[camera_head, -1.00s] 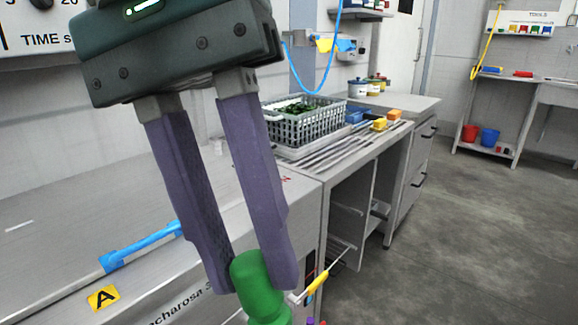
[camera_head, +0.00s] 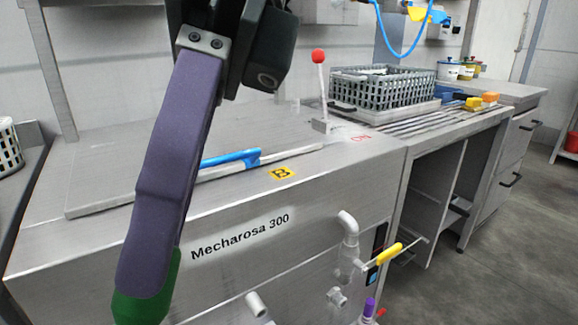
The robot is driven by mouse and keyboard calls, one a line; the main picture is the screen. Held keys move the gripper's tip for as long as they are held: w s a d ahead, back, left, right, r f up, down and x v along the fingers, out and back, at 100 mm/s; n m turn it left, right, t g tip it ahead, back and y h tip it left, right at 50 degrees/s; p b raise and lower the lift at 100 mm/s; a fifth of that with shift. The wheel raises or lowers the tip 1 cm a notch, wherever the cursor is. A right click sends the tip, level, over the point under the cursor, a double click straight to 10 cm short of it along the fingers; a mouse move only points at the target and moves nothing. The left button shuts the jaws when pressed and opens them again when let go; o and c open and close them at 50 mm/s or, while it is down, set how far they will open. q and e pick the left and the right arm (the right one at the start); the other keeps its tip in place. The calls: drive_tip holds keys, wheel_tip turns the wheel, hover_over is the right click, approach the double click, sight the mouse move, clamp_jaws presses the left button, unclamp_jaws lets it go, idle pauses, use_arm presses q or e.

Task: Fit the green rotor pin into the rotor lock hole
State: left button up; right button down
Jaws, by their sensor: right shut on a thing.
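My right gripper (camera_head: 150,278) comes down from the top of the head view, left of the middle. Its long purple fingers are seen edge-on, one covering the other. They are shut on the green rotor pin (camera_head: 143,308), whose rounded green end shows at the bottom left. Most of the pin is hidden by the finger or cut off by the frame. The pin is held in front of the left part of the Mecharosa 300 washer (camera_head: 330,185). I cannot make out the rotor lock hole. My left gripper is not in view.
A blue-handled bar (camera_head: 230,158) lies on the washer top, near a red-knobbed lever (camera_head: 319,57). Pipes (camera_head: 348,225) and a yellow-handled valve (camera_head: 388,253) stick out of the front. A grey crate (camera_head: 380,90) stands on the counter behind.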

drive_tip(key=w+f+m+t+y+b, duration=0.2)
drive_tip(key=f+m+t+y+b, duration=0.35)
drive_tip(key=f+m+b, duration=0.3)
drive_tip(key=w+f+m+t+y+b, duration=0.3)
drive_tip(key=f+m+t+y+b, duration=0.2)
drive_tip(key=f+m+y+b, duration=0.3)
drive_tip(key=w+d+f+m+t+h+b, duration=0.1)
drive_tip(key=d+f+m+t+b, duration=0.2)
drive_tip(key=f, duration=0.4)
drive_tip(key=w+d+f+m+t+h+b, duration=0.1)
drive_tip(key=d+f+m+t+h+b, duration=0.1)
drive_tip(key=f+t+b, duration=0.3)
drive_tip(key=d+f+m+t+h+b, duration=0.2)
drive_tip(key=d+f+m+t+b, duration=0.2)
drive_tip(key=f, duration=0.5)
drive_tip(key=shift+w+d+f, duration=0.25)
drive_tip(key=shift+w+d, duration=0.15)
drive_tip(key=shift+m, duration=0.25)
